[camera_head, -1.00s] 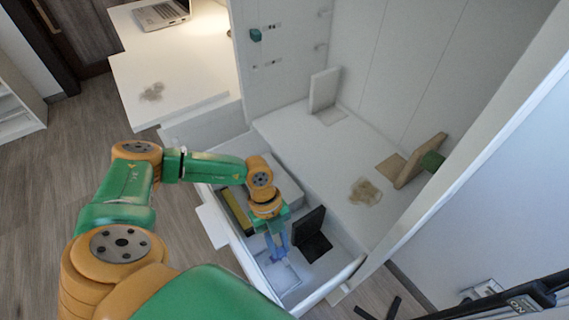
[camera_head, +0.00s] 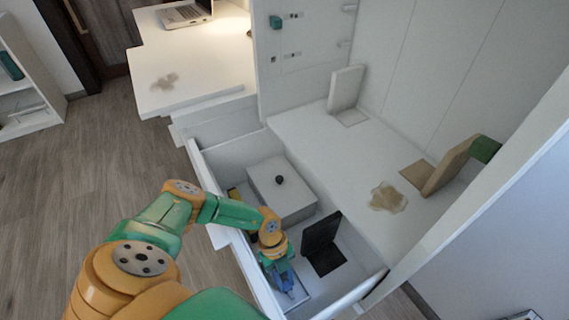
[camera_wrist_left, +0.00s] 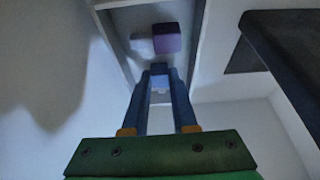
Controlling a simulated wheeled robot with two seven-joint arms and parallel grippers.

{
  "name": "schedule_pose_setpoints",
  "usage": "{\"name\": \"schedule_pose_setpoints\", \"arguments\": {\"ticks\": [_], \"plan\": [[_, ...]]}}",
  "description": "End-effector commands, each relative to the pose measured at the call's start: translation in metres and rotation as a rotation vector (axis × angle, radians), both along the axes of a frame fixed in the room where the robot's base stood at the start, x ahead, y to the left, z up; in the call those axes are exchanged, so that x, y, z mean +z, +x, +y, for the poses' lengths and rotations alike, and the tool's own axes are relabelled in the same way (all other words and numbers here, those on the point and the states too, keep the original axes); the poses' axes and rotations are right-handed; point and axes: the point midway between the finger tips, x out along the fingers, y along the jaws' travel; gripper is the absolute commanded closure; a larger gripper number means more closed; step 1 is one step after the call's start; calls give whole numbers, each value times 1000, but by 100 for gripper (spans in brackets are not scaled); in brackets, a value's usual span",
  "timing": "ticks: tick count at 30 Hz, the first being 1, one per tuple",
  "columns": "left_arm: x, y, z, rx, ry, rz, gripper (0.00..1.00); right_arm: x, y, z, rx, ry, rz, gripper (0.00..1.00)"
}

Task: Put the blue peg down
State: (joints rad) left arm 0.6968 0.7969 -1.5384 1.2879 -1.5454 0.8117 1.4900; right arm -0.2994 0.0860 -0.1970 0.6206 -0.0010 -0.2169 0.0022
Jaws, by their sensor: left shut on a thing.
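My left gripper (camera_head: 284,284) reaches down into the open white drawer, over its near end. Its blue fingers also show in the left wrist view (camera_wrist_left: 160,78). They are nearly together on a small dark blue piece, the blue peg (camera_wrist_left: 160,68), at their tips. In the head view the peg cannot be told apart from the blue fingers. Below and beyond the tips, a purple block (camera_wrist_left: 166,38) stands in a pale, rimmed tray (camera_wrist_left: 118,3). Whether the peg touches the tray floor I cannot tell. My right gripper is not in view.
A black upright plate (camera_head: 319,236) stands in the drawer right of the gripper. A white box (camera_head: 290,207) with a dark ball (camera_head: 279,180) on top fills the drawer's middle. The white shelf (camera_head: 330,140) above has a stain (camera_head: 387,197) and a brown board (camera_head: 447,168).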

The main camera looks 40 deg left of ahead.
Motion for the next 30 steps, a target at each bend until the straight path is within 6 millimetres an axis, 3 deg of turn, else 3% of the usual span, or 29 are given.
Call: {"name": "schedule_pose_setpoints", "arguments": {"ticks": [6,7,9,10,20,30], "plan": [[-3,0,0,0,0,1,100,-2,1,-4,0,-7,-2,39],[-2,0,0,0,0,1,66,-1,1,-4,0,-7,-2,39],[-2,0,0,0,0,1,47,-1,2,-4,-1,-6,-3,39],[-2,0,0,0,0,1,44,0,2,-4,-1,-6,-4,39],[6,1,1,0,1,-1,44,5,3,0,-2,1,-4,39],[90,14,33,-1,1,-2,44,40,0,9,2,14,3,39]]}}
